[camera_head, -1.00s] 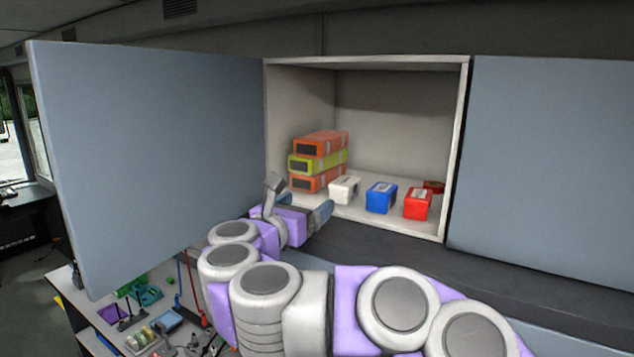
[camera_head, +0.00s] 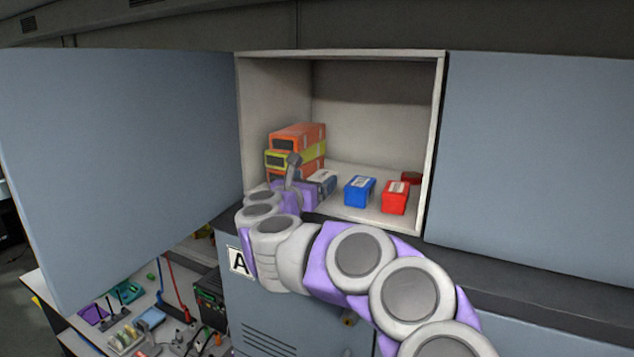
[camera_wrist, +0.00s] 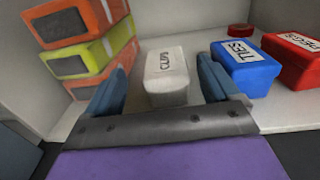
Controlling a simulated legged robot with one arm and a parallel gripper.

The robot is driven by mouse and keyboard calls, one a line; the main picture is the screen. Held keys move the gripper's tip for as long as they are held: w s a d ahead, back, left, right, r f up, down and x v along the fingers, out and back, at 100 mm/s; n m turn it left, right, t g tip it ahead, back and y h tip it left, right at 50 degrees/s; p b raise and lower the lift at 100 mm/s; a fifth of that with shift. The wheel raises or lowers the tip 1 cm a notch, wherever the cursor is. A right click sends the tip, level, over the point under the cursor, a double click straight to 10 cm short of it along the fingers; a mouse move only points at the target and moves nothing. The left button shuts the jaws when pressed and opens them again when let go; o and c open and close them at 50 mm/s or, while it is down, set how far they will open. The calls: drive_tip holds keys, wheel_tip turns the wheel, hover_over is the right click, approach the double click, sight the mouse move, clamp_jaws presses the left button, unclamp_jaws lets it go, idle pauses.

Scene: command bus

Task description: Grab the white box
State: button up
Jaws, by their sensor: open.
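The white box (camera_wrist: 166,82), with dark lettering on its lid, stands on the cupboard shelf in the wrist view. It lies between the two blue fingers of my gripper (camera_wrist: 164,90), nearer the middle than either finger, with a gap on each side. My gripper is open and its fingers reach along the near part of the box. In the head view, my gripper (camera_head: 309,186) is inside the front of the open cupboard and hides most of the white box (camera_head: 325,175).
A blue box (camera_wrist: 245,68) and a red box (camera_wrist: 295,60) stand to the right. Stacked orange and yellow boxes (camera_wrist: 80,40) stand close on the left. The open cupboard door (camera_head: 120,160) is at the left.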

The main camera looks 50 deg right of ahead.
sight(321, 175)
drive_tip(key=d, duration=0.4)
drive_tip(key=d+p, duration=0.1)
drive_tip(key=shift+w+d+f, duration=0.35)
drive_tip(key=shift+d+f, duration=0.05)
drive_tip(key=shift+w+a+r+p, duration=0.1)
drive_tip(key=shift+w+a+p, duration=0.05)
drive_tip(key=shift+w+p, duration=0.25)
drive_tip(key=shift+w+a+r, duration=0.15)
drive_tip(key=shift+w+a, duration=0.05)
drive_tip(key=shift+a, duration=0.4)
drive_tip(key=shift+s+d+f, duration=0.1)
drive_tip(key=shift+d+f, duration=0.05)
drive_tip(key=shift+d, duration=0.5)
drive_tip(key=shift+d+f, duration=0.1)
drive_tip(key=shift+d, duration=0.5)
drive_tip(key=c, duration=0.3)
drive_tip(key=shift+d+f, duration=0.1)
drive_tip(key=shift+d, duration=0.25)
drive_tip(key=c, duration=0.3)
drive_tip(key=shift+a, duration=0.8)
drive_tip(key=c, duration=0.5)
drive_tip(key=shift+a+r, duration=0.25)
drive_tip(key=shift+a, duration=0.15)
